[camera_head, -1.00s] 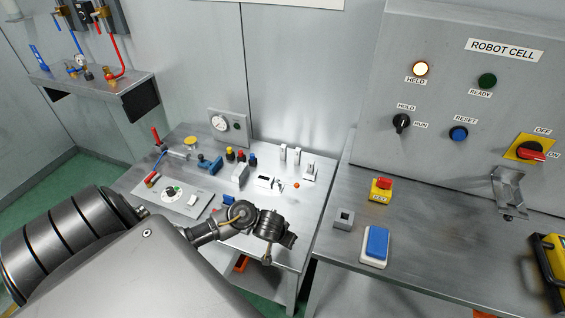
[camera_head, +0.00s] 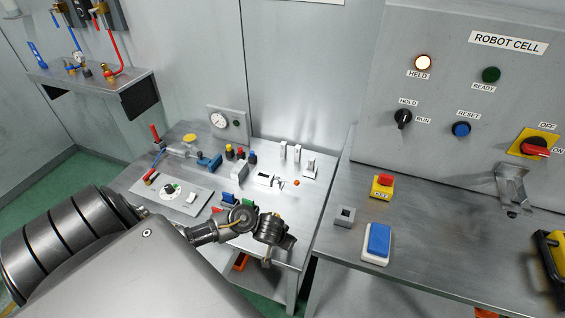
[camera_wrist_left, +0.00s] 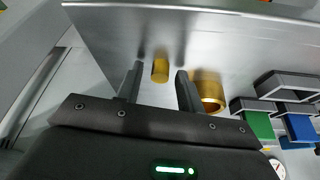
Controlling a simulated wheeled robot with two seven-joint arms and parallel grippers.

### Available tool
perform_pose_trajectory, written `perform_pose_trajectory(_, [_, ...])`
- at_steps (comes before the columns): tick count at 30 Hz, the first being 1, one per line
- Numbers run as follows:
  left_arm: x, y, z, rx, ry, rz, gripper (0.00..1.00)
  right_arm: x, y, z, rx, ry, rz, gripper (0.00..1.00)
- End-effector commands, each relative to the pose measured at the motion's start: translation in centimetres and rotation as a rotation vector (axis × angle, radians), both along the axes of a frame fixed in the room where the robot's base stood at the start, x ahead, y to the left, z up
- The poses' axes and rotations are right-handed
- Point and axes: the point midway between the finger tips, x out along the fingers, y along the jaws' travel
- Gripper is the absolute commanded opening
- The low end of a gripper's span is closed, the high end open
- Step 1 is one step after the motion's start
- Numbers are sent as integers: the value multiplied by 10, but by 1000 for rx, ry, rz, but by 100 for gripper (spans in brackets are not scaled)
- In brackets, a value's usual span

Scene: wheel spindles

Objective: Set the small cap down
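The small brass cap (camera_wrist_left: 160,70) shows in the left wrist view, against the bare steel surface. It lies between the two fingertips of my left gripper (camera_wrist_left: 159,82), with a visible gap on either side. The gripper is open. Whether the cap touches the steel cannot be told for certain. In the head view my left wrist hangs over the front of the left bench, and the fingers and the cap are hidden or too small to make out. My right gripper is not in view.
A larger brass ring or cup (camera_wrist_left: 208,92) stands close to the right finger. Grey bins (camera_wrist_left: 272,105) with green and blue parts lie further right. The steel bench (camera_head: 318,190) carries gauges, switches and fittings. A second bench (camera_head: 430,230) on the right holds a blue-topped box (camera_head: 377,241).

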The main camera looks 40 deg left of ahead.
Motion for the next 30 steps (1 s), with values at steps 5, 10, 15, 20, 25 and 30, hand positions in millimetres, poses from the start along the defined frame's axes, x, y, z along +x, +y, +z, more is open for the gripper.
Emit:
perform_pose_trajectory(5, [-2, -1, 11, -2, 0, -1, 38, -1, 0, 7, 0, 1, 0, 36])
perform_pose_trajectory(10, [-14, -3, 44, -4, -1, -2, 38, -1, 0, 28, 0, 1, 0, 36])
perform_pose_trajectory(15, [-28, -5, 79, -3, -1, -1, 38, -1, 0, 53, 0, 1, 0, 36])
perform_pose_trajectory(20, [-38, -6, 103, -2, 0, -1, 38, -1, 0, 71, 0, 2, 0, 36])
perform_pose_trajectory(25, [-44, -7, 113, 0, 1, -1, 38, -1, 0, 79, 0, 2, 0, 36])
perform_pose_trajectory(30, [-45, -7, 114, 0, 0, 0, 38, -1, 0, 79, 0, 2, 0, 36])
